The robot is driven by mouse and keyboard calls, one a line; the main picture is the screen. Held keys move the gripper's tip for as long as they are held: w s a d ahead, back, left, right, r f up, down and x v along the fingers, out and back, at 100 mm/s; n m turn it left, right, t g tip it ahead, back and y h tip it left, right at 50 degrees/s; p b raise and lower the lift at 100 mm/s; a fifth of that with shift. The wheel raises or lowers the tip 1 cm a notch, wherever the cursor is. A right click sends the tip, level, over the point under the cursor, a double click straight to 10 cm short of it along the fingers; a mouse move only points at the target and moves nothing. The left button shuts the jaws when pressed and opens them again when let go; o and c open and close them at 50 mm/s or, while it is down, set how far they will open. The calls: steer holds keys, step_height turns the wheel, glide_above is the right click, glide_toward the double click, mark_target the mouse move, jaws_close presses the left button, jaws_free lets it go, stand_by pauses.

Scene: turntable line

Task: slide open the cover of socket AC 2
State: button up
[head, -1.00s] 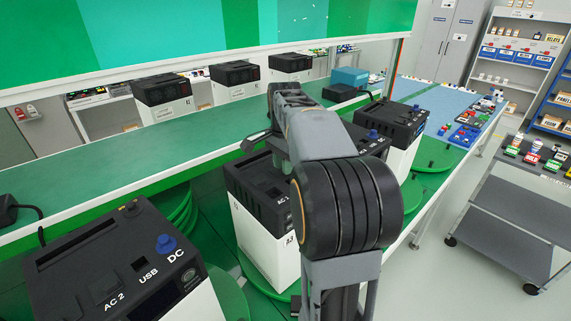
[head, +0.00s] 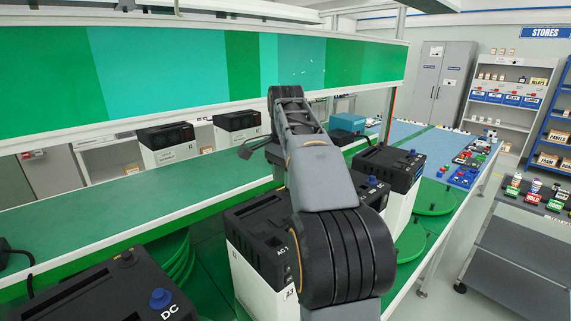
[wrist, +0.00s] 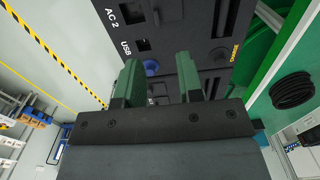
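In the wrist view a dark panel (wrist: 193,25) fills the top middle, with the label AC 2 (wrist: 112,17) at its upper left. The AC 2 cover beside the label is dark and cut by the top edge, so I cannot tell its position. Below are the label USB with its square port (wrist: 142,44) and a blue knob (wrist: 152,67). My gripper (wrist: 158,78) is open, its two green fingers apart with nothing clearly held between them. In the head view my arm hides the gripper and part of the middle power unit (head: 252,262), which shows the label AC 1.
Another unit marked DC (head: 90,295) stands at the near left and one (head: 400,175) at the right. Green turntables (head: 433,197) lie along the line. A green shelf (head: 120,203) runs behind. A grey cart (head: 520,250) stands at the right.

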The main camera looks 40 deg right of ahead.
steer(key=shift+r, duration=1.55)
steer(key=s+a+f+n, duration=0.1)
steer(key=a+f+n, duration=0.1)
steer(key=a, duration=0.1)
steer(key=s+a+f+n+t, duration=0.1)
steer(key=s+a+f+n, duration=0.1)
steer(key=a+n, duration=0.1)
steer(key=s+a+f+n+t, duration=0.1)
steer(key=s+a+f+n, duration=0.1)
steer(key=a+f+n, duration=0.1)
steer(key=shift+a, duration=0.75)
steer(key=s+a+f+n+t, duration=0.1)
steer(key=s+a+f+n, duration=0.2)
steer(key=f, duration=0.3)
steer(key=s+a+f+n+t, duration=0.1)
steer(key=s+a+f+n, duration=0.2)
steer(key=s+f+n, duration=0.2)
steer(key=shift+a+f+n+t, duration=0.3)
steer(key=shift+a+f+t, duration=0.1)
steer(key=shift+f, duration=0.35)
